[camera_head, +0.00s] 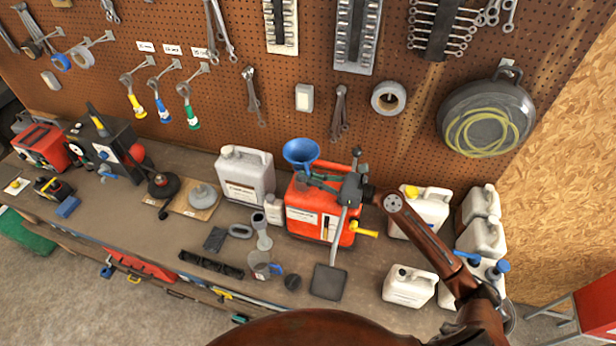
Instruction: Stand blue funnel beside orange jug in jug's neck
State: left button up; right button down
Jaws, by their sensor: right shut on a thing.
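The blue funnel (301,151) shows upright, wide mouth up, over the top left of the orange jug (306,222). My right gripper (312,179), its arm coming in from the right, is shut on the funnel's lower part. The gripper and its fingers cover much of the jug's top and right side. The funnel's stem and the jug's neck are hidden, so I cannot tell whether the stem is in the neck. The jug stands upright on the workbench and has a white label and a yellow spout (364,230). My left gripper is out of view.
A large white jug (243,178) and a small white bottle (274,209) stand left of the orange jug. Several white canisters (409,287) stand to the right. A grey funnel-like part (262,232) and a black square pad (328,282) are in front. A pegboard (290,80) rises behind.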

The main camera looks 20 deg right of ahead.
jog(key=shift+f, duration=0.15)
jog(key=shift+f+b, duration=0.4)
jog(key=shift+f, duration=0.2)
jog(key=shift+f+b, duration=1.2)
jog(key=shift+f, duration=0.85)
jog(key=shift+f, duration=0.15)
jog(key=c, duration=2)
grip_release()
jog(key=shift+d, duration=0.1)
